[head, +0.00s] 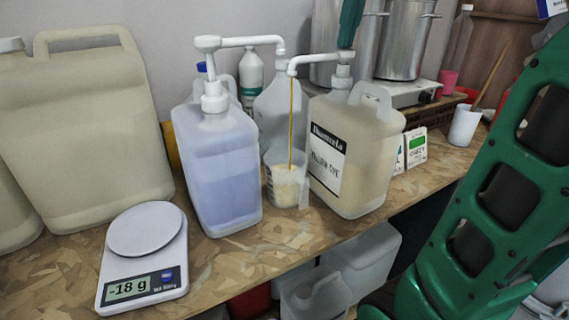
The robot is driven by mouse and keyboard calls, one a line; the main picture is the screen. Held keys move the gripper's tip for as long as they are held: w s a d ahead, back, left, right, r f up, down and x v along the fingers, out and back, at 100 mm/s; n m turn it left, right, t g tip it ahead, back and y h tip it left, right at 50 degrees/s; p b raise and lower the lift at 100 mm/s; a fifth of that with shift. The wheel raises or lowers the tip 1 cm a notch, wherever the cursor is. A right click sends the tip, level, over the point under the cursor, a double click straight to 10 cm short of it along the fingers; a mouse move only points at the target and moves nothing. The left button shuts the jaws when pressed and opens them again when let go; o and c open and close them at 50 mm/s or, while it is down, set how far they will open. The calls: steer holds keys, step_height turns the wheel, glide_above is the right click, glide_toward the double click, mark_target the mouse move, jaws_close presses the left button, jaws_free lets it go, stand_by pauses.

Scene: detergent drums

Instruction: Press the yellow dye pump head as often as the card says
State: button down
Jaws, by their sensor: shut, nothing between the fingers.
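The yellow dye jug (358,155) stands on the bench with a black-and-white label reading "YELLOW DYE". Its white pump head (342,57) has a spout reaching left. A thin yellow stream (291,120) runs from the spout into a clear beaker (287,186), which holds pale contents. My gripper (348,44) is shut and empty, its green tip coming down from the top edge onto the pump head; it appears to touch it. A small white-and-green card or box (415,147) stands right of the jug; its writing is too small to read.
A jug of blue liquid (218,165) with its own white pump stands left of the beaker. A scale (145,255) reading -18 g is at front left. A large beige canister (85,130) stands behind it. Steel pots (405,40) and a white cup (464,126) are behind right.

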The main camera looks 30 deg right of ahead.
steer(key=shift+r, duration=2.45)
steer(key=shift+r, duration=3)
